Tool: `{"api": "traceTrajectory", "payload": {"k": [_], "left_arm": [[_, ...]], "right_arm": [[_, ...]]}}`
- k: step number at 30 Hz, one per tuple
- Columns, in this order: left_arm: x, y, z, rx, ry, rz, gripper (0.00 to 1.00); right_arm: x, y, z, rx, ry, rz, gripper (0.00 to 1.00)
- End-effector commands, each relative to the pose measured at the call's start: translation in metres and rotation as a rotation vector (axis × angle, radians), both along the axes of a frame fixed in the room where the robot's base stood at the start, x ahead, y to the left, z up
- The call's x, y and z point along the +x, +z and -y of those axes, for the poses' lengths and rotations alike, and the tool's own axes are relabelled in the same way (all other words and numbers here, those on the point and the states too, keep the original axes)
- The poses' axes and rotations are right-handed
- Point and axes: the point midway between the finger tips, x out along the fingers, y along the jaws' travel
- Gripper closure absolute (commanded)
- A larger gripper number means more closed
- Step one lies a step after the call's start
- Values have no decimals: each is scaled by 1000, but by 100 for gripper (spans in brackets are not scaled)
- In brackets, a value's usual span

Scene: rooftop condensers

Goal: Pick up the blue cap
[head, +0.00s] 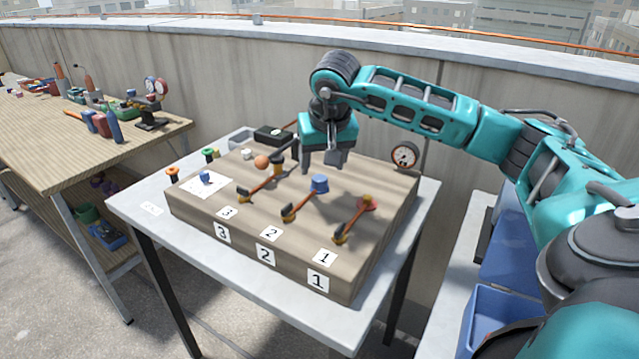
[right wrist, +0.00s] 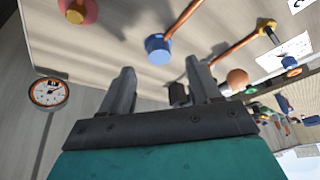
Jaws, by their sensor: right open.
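A blue cap (head: 319,183) sits at the far end of the middle copper pipe, the one by label 2, on the wooden block. It also shows in the right wrist view (right wrist: 158,48), between and beyond the fingertips. My right gripper (head: 322,162) is open and empty, pointing down just above and behind the blue cap, apart from it. Its two fingers also show in the right wrist view (right wrist: 160,72). A smaller blue piece (head: 205,177) lies on a white sheet at the block's left. My left gripper is not in view.
Copper pipes at labels 1 and 3 flank the cap, with a red cap (head: 367,203) and a dark fitting (head: 278,160). An orange ball (head: 261,162) and a round gauge (head: 404,155) are nearby. A workbench (head: 60,140) with tools stands left.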

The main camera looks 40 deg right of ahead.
Motion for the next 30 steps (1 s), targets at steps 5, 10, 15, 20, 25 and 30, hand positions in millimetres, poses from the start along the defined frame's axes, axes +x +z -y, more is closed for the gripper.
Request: {"api": "traceTrajectory", "payload": {"k": [5, 10, 15, 20, 25, 30], "left_arm": [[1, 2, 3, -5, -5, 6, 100], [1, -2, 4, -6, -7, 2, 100], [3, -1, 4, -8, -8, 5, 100], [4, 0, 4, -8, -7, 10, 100], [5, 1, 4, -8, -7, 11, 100], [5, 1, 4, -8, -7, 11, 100]], "right_arm": [[6, -16, 4, 2, -1, -2, 38], [16, -39, 11, 2, -1, -2, 38], [21, -49, 14, 1, 0, 0, 38], [21, -49, 14, 1, 0, 0, 38], [21, -49, 14, 1, 0, 0, 49], [21, -49, 14, 1, 0, 0, 66]]}}
